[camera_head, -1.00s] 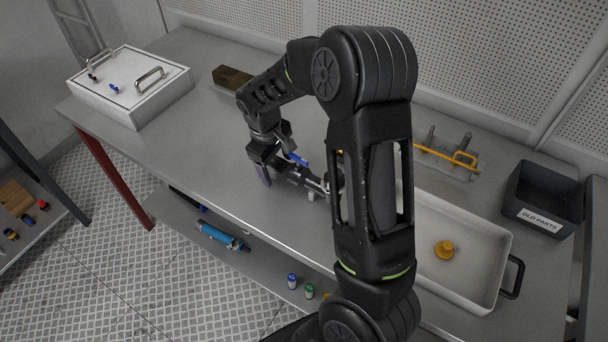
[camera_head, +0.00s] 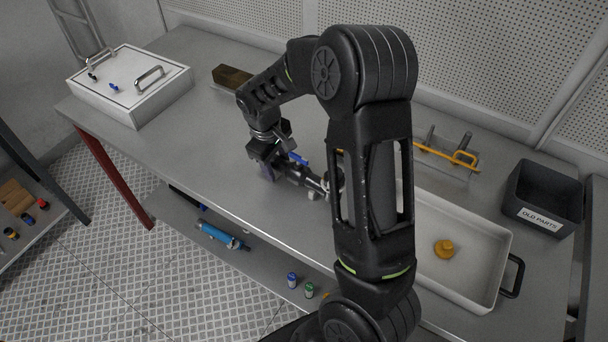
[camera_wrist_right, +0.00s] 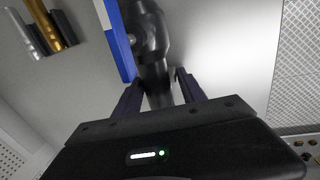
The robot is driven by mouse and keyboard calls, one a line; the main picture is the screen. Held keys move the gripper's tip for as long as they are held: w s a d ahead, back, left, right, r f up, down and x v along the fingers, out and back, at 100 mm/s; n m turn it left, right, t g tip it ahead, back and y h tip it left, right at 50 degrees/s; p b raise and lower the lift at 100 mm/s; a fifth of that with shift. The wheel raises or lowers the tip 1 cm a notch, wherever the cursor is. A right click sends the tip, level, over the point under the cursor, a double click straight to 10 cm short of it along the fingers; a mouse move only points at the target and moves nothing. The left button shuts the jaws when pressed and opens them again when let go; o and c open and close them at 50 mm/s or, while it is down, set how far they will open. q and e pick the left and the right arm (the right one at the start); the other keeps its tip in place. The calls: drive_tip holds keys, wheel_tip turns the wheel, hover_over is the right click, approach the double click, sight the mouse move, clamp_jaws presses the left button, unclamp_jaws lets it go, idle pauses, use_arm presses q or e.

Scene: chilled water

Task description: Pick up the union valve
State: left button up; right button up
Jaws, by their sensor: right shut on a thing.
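The union valve (camera_head: 305,179) lies on the grey workbench, a dark pipe-like body with a blue lever handle (camera_head: 297,158). My right gripper (camera_head: 275,169) is shut on the left end of its dark body. In the right wrist view, the two fingers (camera_wrist_right: 158,92) flank the dark valve body (camera_wrist_right: 153,45), with the blue handle (camera_wrist_right: 118,40) beside it. The valve's right end lies close to my arm, which hides part of that area. My left gripper is not in view.
A white tray (camera_head: 484,295) with a yellow-orange fitting (camera_head: 444,249) lies at right, beside a dark "OLD PARTS" bin (camera_head: 541,220). A rack with an orange bar (camera_head: 440,152) stands behind.

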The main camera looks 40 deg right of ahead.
clamp_jaws()
idle(0.3)
wheel_tip(320, 180, up, 10)
drive_tip(key=shift+r+b, duration=0.1)
drive_tip(key=shift+b, duration=0.65)
